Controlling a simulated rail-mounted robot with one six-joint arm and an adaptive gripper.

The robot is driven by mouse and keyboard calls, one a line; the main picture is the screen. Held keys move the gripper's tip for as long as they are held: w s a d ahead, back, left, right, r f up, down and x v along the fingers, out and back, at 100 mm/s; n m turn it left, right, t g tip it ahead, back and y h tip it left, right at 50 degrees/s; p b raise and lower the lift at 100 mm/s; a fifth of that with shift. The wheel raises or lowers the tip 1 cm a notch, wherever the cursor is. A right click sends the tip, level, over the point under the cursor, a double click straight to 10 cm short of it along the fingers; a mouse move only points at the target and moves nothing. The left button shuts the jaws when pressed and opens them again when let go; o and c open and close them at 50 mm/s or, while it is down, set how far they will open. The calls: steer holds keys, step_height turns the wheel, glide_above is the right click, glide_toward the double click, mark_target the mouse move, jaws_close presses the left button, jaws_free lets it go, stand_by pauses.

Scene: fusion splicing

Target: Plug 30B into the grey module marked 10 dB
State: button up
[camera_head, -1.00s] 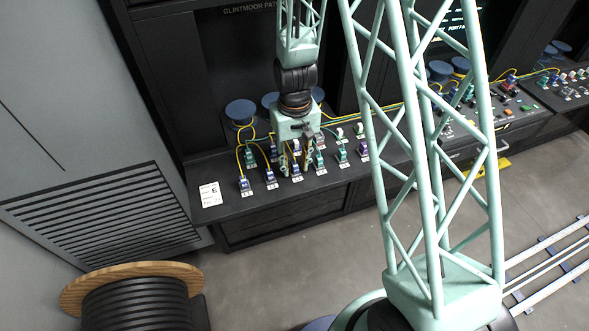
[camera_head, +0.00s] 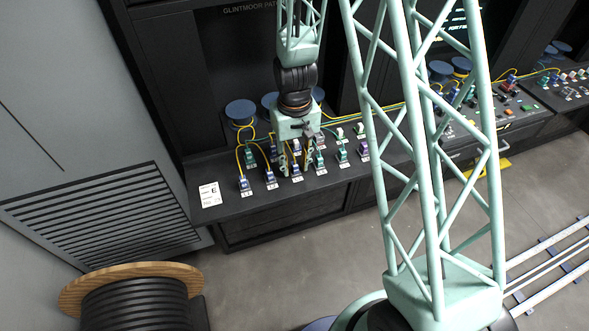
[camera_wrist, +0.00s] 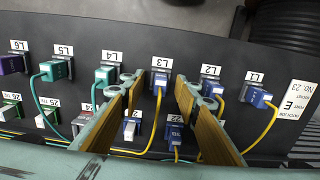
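My gripper (camera_wrist: 160,92) is open over the sloping dark panel, its two tan-padded fingers on either side of the blue plug at L3 (camera_wrist: 160,80). Gaps show between the fingers and that plug, and a yellow cable runs from it. In the head view my gripper (camera_head: 297,168) is low over the panel's left part. No marking 30B or 10 dB is readable, so I cannot tell which plug or module they are. A pale module (camera_wrist: 131,130) shows between the fingers, and another greyish one stands at 24 (camera_wrist: 83,123).
Blue plugs at L2 (camera_wrist: 210,90) and L1 (camera_wrist: 258,97) and teal plugs at L4 (camera_wrist: 105,75) and L5 (camera_wrist: 56,70) stand close by. Yellow and teal cables loop between the rows. A white card (camera_head: 210,194) lies at the panel's left end.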

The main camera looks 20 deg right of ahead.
mark_target(295, 164)
jaws_close()
stand_by(0.3)
steer(key=shift+r+p, duration=1.45)
steer(key=shift+r, duration=1.55)
